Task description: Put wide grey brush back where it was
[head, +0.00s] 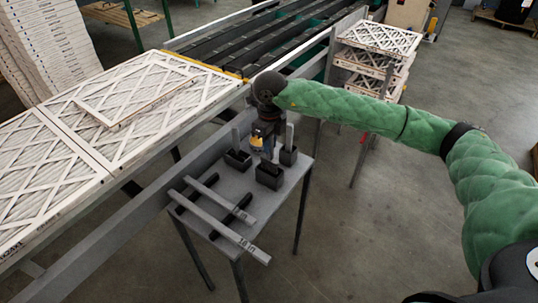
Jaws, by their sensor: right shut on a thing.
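My right gripper (266,143) points down over the small grey table, just above the front black holder (270,177). It is shut on the wide grey brush, a narrow grey piece mostly hidden by the gripper. Its lower end is at the mouth of the front holder; I cannot tell whether it is inside. A left black holder (238,160) and a right black holder (288,156) stand beside it, each with an upright grey piece. My left gripper is not in view.
The small grey table (235,187) also carries two long grey bars (220,228) lying across black supports at its front left. A conveyor with large pleated filters (130,110) runs behind. Stacked filters (375,60) stand at the upper right.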

